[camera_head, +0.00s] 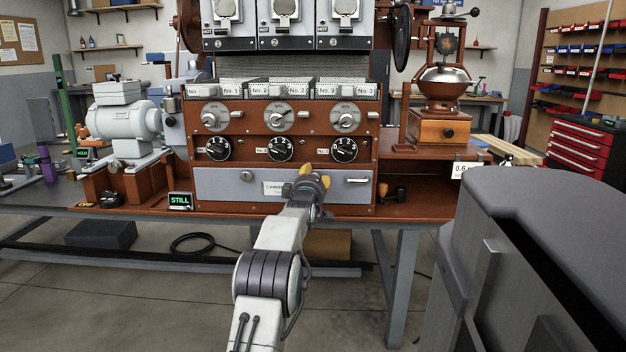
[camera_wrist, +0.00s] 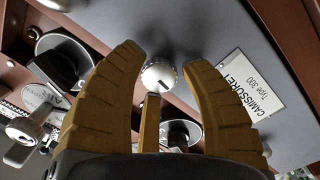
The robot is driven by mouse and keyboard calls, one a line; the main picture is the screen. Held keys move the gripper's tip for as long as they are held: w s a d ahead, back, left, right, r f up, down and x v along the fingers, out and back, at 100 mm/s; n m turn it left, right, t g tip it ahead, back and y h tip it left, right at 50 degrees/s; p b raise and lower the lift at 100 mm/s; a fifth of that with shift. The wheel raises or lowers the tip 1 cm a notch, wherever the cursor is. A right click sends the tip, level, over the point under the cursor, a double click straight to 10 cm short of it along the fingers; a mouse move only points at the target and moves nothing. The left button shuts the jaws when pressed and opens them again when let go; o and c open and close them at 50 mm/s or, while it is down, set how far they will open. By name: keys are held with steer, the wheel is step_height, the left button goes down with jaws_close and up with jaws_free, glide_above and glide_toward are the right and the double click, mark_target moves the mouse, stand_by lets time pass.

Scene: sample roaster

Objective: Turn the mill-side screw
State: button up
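A round, pale screw head (camera_wrist: 159,77) with a small dark mark near its edge sits at the grey front panel's edge in the wrist view. In the head view my gripper hides this spot. My gripper (camera_wrist: 161,62) has its yellow fingers spread around the screw, with visible gaps; contact in depth is unclear. In the head view my gripper (camera_head: 298,177) is at the grey panel (camera_head: 225,187), just right of its label (camera_head: 272,188). The copper-coloured mill (camera_head: 441,95) stands to the right on a wooden box.
Black dials (camera_head: 281,149) line the roaster front above the panel; two also show in the wrist view, one at upper left (camera_wrist: 65,58). A pale handle (camera_head: 357,181) is right of my gripper.

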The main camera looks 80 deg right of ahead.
jaws_close()
steer(key=shift+r, duration=0.15)
steer(key=shift+w+r+m+p, duration=0.1)
steer(key=shift+m+p, duration=0.65)
steer(key=shift+m, duration=1.05)
steer(key=shift+w+r+m+p, duration=0.1)
steer(key=shift+m+p, duration=0.65)
steer(key=shift+m, duration=1.05)
jaws_free()
steer(key=o, duration=0.3)
steer(key=shift+o, duration=0.2)
steer(key=shift+f+y, duration=0.2)
steer(key=shift+y, duration=0.1)
